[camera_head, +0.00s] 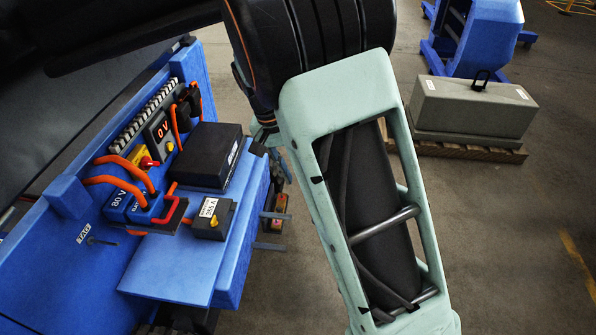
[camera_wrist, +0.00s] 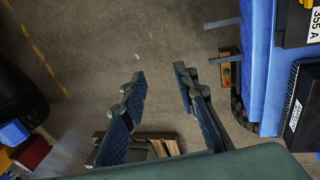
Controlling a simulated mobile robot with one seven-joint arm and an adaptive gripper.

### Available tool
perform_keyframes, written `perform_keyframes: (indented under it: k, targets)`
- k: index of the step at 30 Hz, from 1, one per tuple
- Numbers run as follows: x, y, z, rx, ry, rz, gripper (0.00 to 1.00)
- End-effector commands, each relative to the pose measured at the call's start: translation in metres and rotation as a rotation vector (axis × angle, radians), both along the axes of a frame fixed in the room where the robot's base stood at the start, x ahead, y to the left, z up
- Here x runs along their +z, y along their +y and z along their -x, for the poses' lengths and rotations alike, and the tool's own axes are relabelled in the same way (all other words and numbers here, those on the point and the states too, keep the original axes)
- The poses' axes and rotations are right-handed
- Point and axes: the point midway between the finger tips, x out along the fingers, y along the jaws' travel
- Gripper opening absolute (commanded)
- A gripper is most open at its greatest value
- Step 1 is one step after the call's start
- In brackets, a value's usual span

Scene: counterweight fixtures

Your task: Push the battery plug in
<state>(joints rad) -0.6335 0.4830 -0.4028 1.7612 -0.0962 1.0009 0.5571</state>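A blue connector marked 80 V (camera_head: 130,205) sits on the blue machine in the head view, with two orange cables running into its top. A red handle (camera_head: 172,210) stands at its right side beside a dark block; I cannot tell how far plug and socket are mated. My gripper (camera_wrist: 160,80) shows in the wrist view, its two fingers apart with only floor between them. It is off the side of the machine, away from the connector. The connector is not visible in the wrist view, and I cannot make out the gripper in the head view.
On the machine (camera_head: 160,270) are a small box marked 355 A (camera_head: 213,222), a black box (camera_head: 206,157) and a display reading 0 V (camera_head: 160,131). A grey block (camera_head: 470,108) rests on a pallet at upper right. Floor between is mostly clear.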

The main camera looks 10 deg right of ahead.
Motion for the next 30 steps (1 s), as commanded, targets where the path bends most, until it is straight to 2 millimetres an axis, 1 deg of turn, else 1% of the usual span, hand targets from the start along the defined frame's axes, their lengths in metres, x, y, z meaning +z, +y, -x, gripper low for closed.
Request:
perform_keyframes:
  k: [3,10,14,17,20,22,24,27,30]
  targets:
    - [0.000,0.000,0.000,0.000,0.000,0.000,0.26]
    - [0.000,0.000,0.000,-0.001,0.000,-0.001,0.01]
    - [-0.005,0.007,0.005,-0.043,0.001,-0.038,0.00]
    - [-0.013,0.026,0.016,-0.144,0.004,-0.129,0.00]
    - [-0.022,0.057,0.030,-0.321,0.013,-0.271,0.00]
    - [-0.024,0.083,0.039,-0.477,0.026,-0.379,0.00]
    - [-0.023,0.107,0.046,-0.638,0.042,-0.479,0.00]
    - [-0.016,0.138,0.050,-0.877,0.073,-0.608,0.00]
    - [-0.007,0.161,0.050,-1.110,0.112,-0.712,0.00]
